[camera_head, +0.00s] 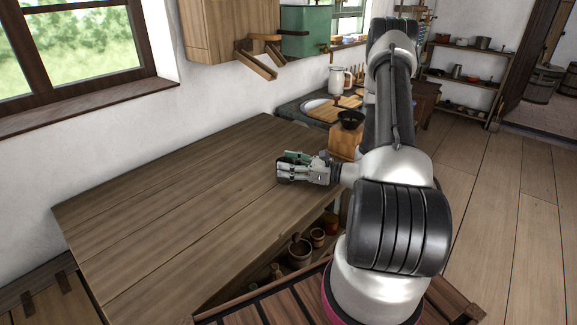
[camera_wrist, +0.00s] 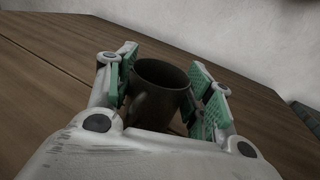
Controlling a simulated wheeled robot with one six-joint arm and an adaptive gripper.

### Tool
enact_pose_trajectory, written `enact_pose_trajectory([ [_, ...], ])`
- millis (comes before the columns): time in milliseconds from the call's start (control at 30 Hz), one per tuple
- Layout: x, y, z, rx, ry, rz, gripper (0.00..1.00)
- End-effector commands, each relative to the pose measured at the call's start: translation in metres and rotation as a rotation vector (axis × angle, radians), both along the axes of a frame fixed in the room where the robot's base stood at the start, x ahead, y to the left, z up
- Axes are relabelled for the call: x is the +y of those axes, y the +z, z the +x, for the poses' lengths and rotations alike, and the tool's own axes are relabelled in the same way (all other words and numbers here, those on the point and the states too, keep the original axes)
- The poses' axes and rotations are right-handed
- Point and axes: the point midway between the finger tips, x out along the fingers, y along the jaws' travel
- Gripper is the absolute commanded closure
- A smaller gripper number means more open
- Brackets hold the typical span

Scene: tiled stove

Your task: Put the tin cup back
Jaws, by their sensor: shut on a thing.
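The tin cup (camera_wrist: 157,97) is dark and brownish, and it stands between my gripper's green-padded fingers in the wrist view. Its handle (camera_wrist: 137,108) points toward the camera and to the left. My gripper (camera_wrist: 168,88) is shut on the cup, with one pad at each side. In the head view my gripper (camera_head: 284,168) is low over the right part of the wooden table (camera_head: 170,200), and the cup is mostly hidden there by the fingers. The cup looks upright; I cannot tell whether its base touches the table.
The table's middle and left are bare. A counter behind my gripper holds a white jug (camera_head: 338,80), a dark bowl (camera_head: 350,119) and a cutting board (camera_head: 332,112). A wooden shelf (camera_head: 262,52) is on the wall. Pots (camera_head: 300,250) stand under the table. A shelf rack (camera_head: 465,78) is at the far right.

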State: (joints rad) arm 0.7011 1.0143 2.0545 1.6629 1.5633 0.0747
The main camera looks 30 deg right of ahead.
Motion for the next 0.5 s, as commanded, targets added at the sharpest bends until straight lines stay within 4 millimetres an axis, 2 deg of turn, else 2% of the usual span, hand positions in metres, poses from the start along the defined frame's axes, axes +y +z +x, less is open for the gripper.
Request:
enact_pose_trajectory([
  [367,-0.0001,-0.0045,0.0001,-0.001,0.000,0.000,0.77],
  [400,-0.0001,-0.0054,0.0001,-0.001,0.000,-0.001,0.46],
  [500,-0.0001,-0.0049,0.0001,-0.001,0.000,-0.001,0.28],
])
